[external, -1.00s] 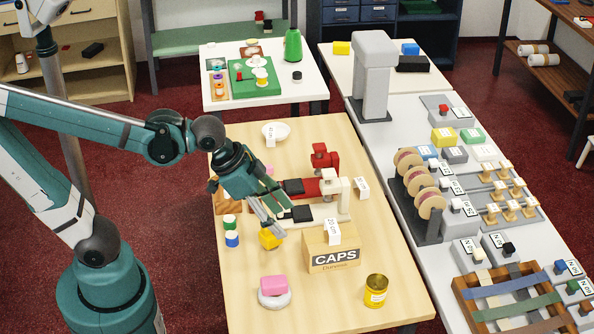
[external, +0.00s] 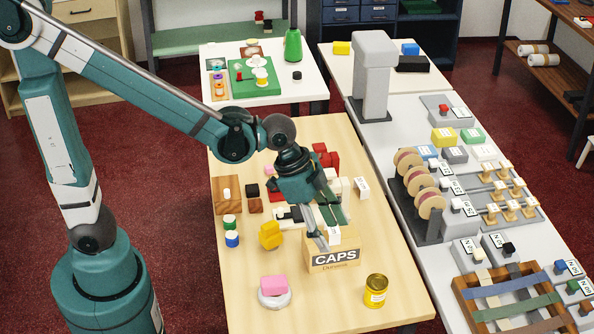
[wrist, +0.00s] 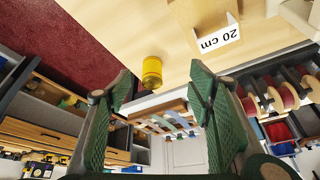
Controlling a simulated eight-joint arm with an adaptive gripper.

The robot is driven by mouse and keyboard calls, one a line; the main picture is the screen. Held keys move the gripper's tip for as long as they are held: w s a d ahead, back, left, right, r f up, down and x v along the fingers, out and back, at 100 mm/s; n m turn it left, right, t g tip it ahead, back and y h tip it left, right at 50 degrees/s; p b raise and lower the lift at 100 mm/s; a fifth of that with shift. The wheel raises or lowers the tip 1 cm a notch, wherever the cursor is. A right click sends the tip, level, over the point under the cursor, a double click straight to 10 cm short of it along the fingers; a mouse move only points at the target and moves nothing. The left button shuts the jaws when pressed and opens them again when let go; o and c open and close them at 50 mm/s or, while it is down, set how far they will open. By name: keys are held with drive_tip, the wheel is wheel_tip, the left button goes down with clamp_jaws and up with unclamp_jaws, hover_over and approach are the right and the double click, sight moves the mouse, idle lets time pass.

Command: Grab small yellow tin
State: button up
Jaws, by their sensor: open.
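In the wrist view the tin (wrist: 152,73) shows beyond my fingers, left of the middle. My gripper (external: 325,240) is open and empty, above and just behind the cardboard box marked CAPS (external: 333,258), and up and to the left of the tin. Its two green fingers are spread wide in the wrist view (wrist: 160,92). The tin is apart from the fingers and nothing hides it.
A pink block (external: 273,285) on a white ring and a yellow object (external: 270,235) are to the left. The table (external: 330,308) is clear around the tin.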

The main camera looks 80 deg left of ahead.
sight(372, 279)
drive_tip(key=w+d+f+m+p, duration=0.1)
drive_tip(key=w+d+f, duration=0.1)
drive_tip(key=w, duration=0.1)
drive_tip(key=w+d+f+m+g+h+p, duration=0.1)
drive_tip(key=w+d+f+p, duration=0.1)
drive_tip(key=w+f, duration=0.1)
drive_tip(key=w+d+f+m+p, duration=0.2)
drive_tip(key=w+f, duration=0.1)
drive_tip(key=shift+w+d+f+g, duration=0.15)
drive_tip(key=shift+w+g, duration=0.05)
drive_tip(key=shift+g, duration=0.1)
drive_tip(key=shift+w+d+f+h, duration=0.1)
drive_tip(key=shift+d+f+h, duration=0.05)
drive_tip(key=shift+f+h, duration=0.15)
drive_tip(key=shift+f, duration=0.1)
drive_tip(key=shift+x, duration=1.2)
drive_tip(key=shift+b+x, duration=0.7)
drive_tip(key=shift+x, duration=1.9)
drive_tip(key=shift+w, duration=0.1)
drive_tip(key=shift+c, duration=0.5)
drive_tip(key=c, duration=1)
